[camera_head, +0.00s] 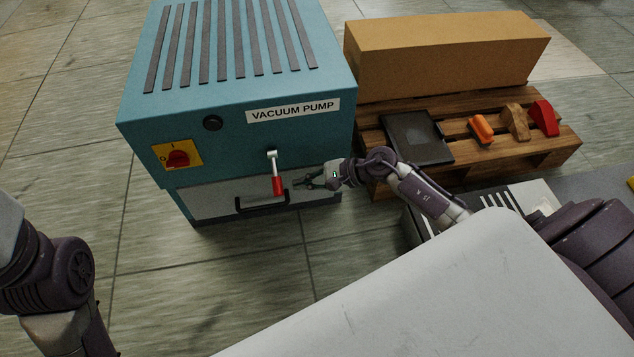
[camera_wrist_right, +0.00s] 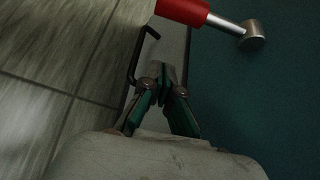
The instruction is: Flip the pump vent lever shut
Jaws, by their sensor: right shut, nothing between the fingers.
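The teal vacuum pump (camera_head: 240,140) stands on the floor at the upper left of the head view. Its vent lever (camera_head: 277,176) hangs down from a pivot on the front, with a metal shaft and a red grip at the lower end. My right gripper (camera_head: 300,182) is shut and empty, just right of the red grip. In the right wrist view the lever's red grip (camera_wrist_right: 184,10) shows at the top, ahead of the closed fingertips (camera_wrist_right: 162,75), and looks apart from them. My left arm shows at the left edge, but its gripper is out of view.
A red rotary switch (camera_head: 177,159) on a yellow plate is on the pump's front left. A black drawer handle (camera_head: 262,203) sits below the lever. A wooden pallet (camera_head: 470,170) at the right bears a large box (camera_head: 440,58), a dark flat case and small coloured blocks.

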